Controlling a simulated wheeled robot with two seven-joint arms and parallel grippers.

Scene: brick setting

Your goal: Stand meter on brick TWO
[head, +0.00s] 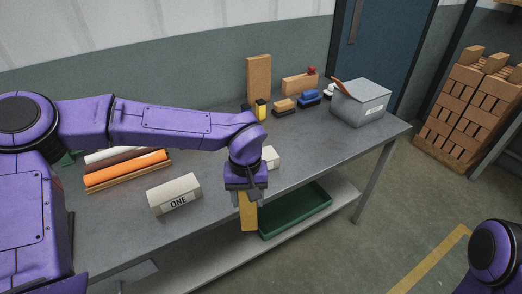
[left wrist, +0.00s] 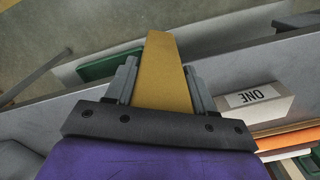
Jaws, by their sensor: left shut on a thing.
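My left gripper (head: 247,196) is shut on the meter (head: 248,214), a flat mustard-yellow bar that hangs down from the fingers at the table's front edge. In the left wrist view the meter (left wrist: 163,70) sticks out between the two grey fingers. A pale brick (head: 270,157) stands on the table just behind my left gripper, partly hidden by it. Its label is not visible, so I cannot read whether it is brick TWO. Brick ONE (head: 174,193), pale with a black-lettered label, lies to the left. My right gripper is out of view.
Orange and white rolls (head: 127,170) lie at the table's left. At the back stand a tan board (head: 258,79), a yellow-and-black item (head: 260,109), brushes (head: 308,98) and a grey box (head: 361,103). A green tray (head: 296,210) sits on the lower shelf.

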